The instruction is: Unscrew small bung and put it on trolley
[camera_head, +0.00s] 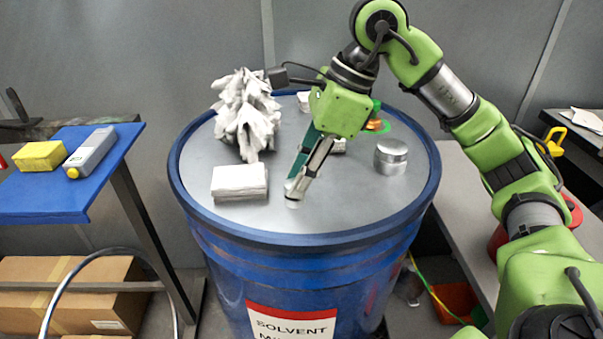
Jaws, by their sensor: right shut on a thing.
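A blue drum (300,258) with a grey metal top stands in the middle. My right gripper (297,187) points down at the front part of the drum top. It is shut on a small pale piece, seemingly the small bung (292,203), at or just above the top. The fingers hide most of it, so I cannot tell whether it is still seated in the drum. A blue-topped stand (50,203), probably the trolley, is at the left. My left gripper is not in view.
On the drum top are a crumpled white rag pile (246,113), a folded white cloth stack (240,181) and a silver tin (391,155). The stand carries a yellow sponge (39,156) and a grey bottle (91,152); its front part is clear.

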